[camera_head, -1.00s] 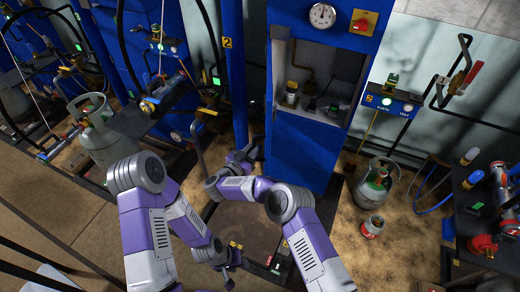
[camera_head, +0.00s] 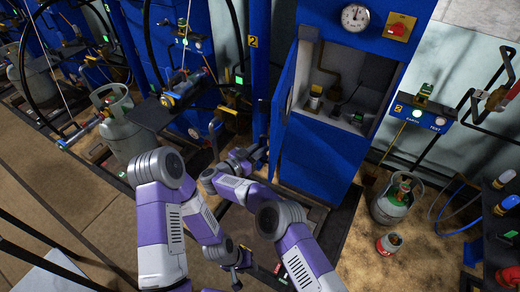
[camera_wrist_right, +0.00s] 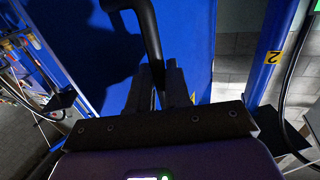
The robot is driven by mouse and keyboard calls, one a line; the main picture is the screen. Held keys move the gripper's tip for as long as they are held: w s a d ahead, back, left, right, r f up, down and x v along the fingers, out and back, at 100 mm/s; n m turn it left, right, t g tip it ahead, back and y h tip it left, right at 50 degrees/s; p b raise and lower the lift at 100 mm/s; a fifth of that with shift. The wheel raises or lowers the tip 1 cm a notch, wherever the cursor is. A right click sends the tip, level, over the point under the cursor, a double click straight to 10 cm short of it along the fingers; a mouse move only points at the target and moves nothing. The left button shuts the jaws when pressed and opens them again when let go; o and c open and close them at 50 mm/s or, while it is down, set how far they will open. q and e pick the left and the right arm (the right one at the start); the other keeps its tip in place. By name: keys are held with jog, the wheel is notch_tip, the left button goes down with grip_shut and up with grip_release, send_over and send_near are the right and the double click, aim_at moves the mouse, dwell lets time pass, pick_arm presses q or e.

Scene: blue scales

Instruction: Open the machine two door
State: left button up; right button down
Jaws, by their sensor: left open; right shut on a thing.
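Machine two is a tall blue cabinet (camera_head: 325,155) with a gauge and a red switch on top, beside a blue post marked 2. Its blue door (camera_head: 287,105) stands open on the left side, seen almost edge-on. My right gripper (camera_head: 258,152) is low beside the door. In the right wrist view, its fingers (camera_wrist_right: 160,88) are shut on a dark curved handle (camera_wrist_right: 147,30) in front of a blue panel (camera_wrist_right: 185,45). In the head view the handle is hidden. My left gripper (camera_head: 240,262) is open and empty, low in front of the cabinet.
The blue post (camera_head: 260,70) stands left of the door. A grey gas cylinder (camera_head: 393,200) and a small red-and-white can (camera_head: 389,243) are on the floor at right. Another cylinder (camera_head: 125,130) stands at left. A dark bench (camera_head: 500,225) is at far right.

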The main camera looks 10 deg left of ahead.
jog(key=shift+w+d+r, duration=0.35)
jog(key=c, duration=1.4)
grip_release()
jog(key=shift+o, duration=0.8)
jog(key=shift+w+f, duration=0.1)
jog(key=shift+f, duration=0.2)
jog(key=p+v, duration=0.2)
jog(key=v, duration=0.6)
